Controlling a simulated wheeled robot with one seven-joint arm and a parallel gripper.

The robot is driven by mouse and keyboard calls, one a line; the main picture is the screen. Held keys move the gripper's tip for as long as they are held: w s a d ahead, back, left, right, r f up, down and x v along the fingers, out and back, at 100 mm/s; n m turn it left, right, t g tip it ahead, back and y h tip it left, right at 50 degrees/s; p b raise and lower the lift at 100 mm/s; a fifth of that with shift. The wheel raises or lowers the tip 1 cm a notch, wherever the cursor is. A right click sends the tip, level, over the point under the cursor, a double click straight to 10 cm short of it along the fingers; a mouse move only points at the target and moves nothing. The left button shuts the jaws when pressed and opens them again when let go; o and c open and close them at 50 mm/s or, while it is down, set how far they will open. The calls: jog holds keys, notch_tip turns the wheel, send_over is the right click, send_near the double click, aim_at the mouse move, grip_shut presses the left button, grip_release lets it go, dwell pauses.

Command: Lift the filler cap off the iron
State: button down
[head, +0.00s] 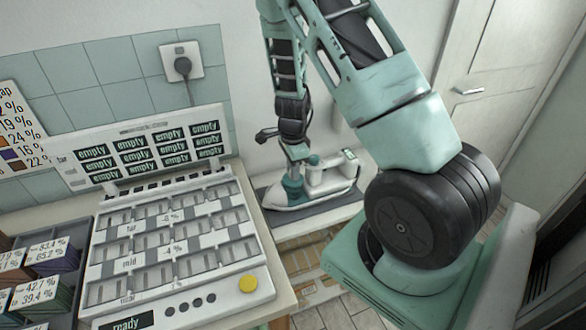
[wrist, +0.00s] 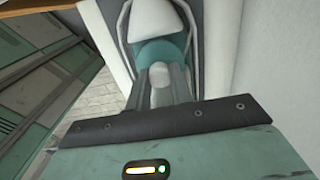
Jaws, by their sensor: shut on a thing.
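The iron (head: 330,182), white with teal parts, lies on a dark grey mat beyond the white sorting panel. In the wrist view its white and teal body (wrist: 153,20) shows at the top. My gripper (head: 297,167) points down at the iron's left part. In the wrist view my gripper's fingers (wrist: 159,76) are shut on a small rounded white piece, the filler cap (wrist: 159,72). The fingers hide its sides. In the head view the cap is too small and covered to make out, and I cannot tell whether it is clear of the iron.
The white panel (head: 258,308) with several slots and a yellow button (head: 248,284) stands left of the iron. A label board (head: 150,133) rises behind it. Bins (head: 30,270) with percentage labels are at the far left. A wall socket (head: 182,62) holds a plug and cable.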

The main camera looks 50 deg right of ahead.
jog(key=shift+r+p, duration=1.1)
jog(key=shift+r, duration=0.25)
jog(key=shift+r, duration=0.1)
notch_tip(320, 180, up, 7)
jog(key=p, duration=0.6)
dwell(0.5)
